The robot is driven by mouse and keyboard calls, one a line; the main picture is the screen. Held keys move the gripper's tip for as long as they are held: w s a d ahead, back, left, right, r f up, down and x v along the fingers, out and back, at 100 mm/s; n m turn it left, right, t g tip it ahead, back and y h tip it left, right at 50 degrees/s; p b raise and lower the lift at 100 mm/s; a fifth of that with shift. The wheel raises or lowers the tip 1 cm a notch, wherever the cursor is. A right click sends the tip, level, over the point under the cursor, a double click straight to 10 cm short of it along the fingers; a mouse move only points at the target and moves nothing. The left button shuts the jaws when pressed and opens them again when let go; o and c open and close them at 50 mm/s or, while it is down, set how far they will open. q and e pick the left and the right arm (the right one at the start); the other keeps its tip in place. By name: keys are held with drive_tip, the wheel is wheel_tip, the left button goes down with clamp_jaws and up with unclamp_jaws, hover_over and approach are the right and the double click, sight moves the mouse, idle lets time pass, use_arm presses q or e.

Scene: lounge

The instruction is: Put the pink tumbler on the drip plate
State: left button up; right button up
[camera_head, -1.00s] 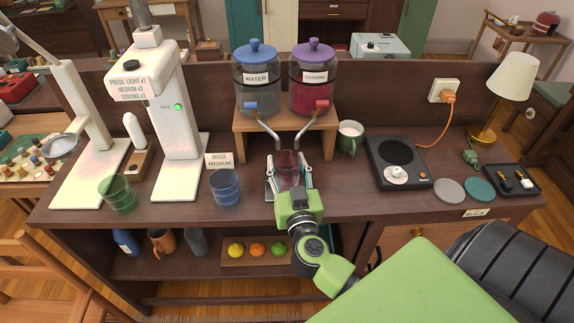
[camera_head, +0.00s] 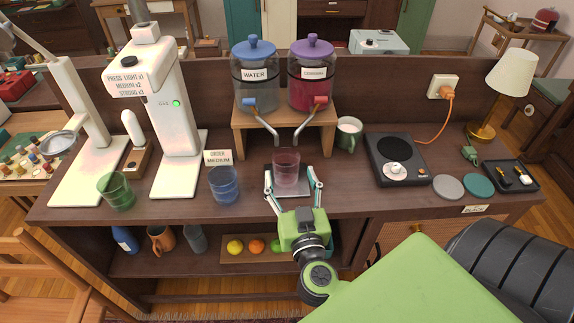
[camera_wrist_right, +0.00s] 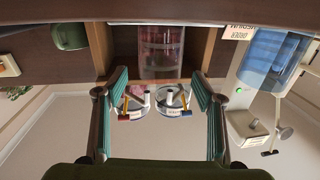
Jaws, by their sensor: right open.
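The pink tumbler (camera_head: 286,168) stands upright on the drip plate (camera_head: 276,193), below the two dispenser spouts. My right gripper (camera_head: 293,186) is open, with one finger on each side of the tumbler's near part and gaps between fingers and glass. In the right wrist view, which is upside down, the tumbler (camera_wrist_right: 160,50) stands beyond the open fingers (camera_wrist_right: 160,88), clear of them. The drip plate is partly hidden by the tumbler and gripper. My left gripper is not in view.
The water dispenser (camera_head: 255,90) and a purple-lidded dispenser (camera_head: 311,90) sit on a wooden stand (camera_head: 240,143). A blue tumbler (camera_head: 224,186) and an order card (camera_head: 218,158) are to the left.

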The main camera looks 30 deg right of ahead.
drive_tip(key=v, duration=0.6)
